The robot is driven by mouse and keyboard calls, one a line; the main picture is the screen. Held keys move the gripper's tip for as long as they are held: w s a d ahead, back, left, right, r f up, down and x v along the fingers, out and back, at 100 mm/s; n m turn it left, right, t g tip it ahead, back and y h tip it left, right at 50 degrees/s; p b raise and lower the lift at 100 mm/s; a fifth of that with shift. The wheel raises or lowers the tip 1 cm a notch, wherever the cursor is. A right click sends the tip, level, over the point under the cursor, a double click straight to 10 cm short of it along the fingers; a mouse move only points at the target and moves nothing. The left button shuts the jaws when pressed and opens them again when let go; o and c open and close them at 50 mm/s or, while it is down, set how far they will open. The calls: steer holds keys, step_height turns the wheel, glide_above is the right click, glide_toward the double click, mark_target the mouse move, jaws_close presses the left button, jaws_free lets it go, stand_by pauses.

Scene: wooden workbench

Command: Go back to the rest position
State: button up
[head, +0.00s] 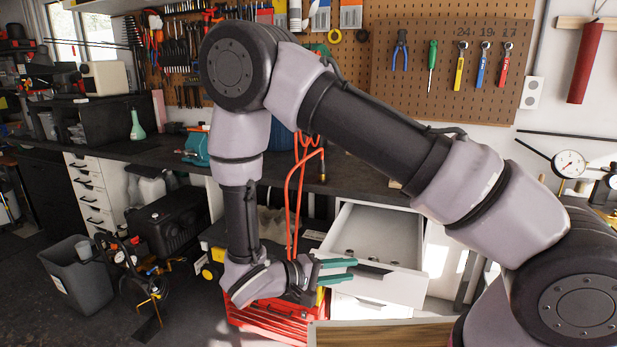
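My gripper (337,271) is low in the middle of the head view, at the end of my bent arm. Its two teal fingers point right and are spread apart, with nothing seen between them. The fingers appear in front of an open drawer (385,237) with a white inside, under the dark workbench (350,180). I cannot tell whether the fingers touch the drawer front. A few small items lie inside the drawer, too small to name.
A red crate (270,325) is below my gripper, and a wooden top (385,334) is at the bottom edge. A grey bin (77,279) and a black machine (168,232) stand on the floor at left. A pegboard (450,60) holds several tools.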

steer(key=s+d+r+m+y, duration=0.1)
steer(key=d+r+m+y, duration=0.2)
steer(key=r, duration=0.9)
steer(key=s+d+r+m+y, duration=0.1)
steer(key=d+r+m+y, duration=0.2)
steer(key=d+r+y, duration=0.4)
steer(key=s+d+r+m+y, duration=0.2)
steer(key=d+r+y, duration=0.4)
steer(key=r, duration=1.2)
steer(key=shift+d+r+m+t, duration=0.2)
steer(key=shift+m+t, duration=0.1)
steer(key=shift+m, duration=0.4)
steer(key=shift+w+a, duration=0.1)
steer(key=shift+w, duration=0.05)
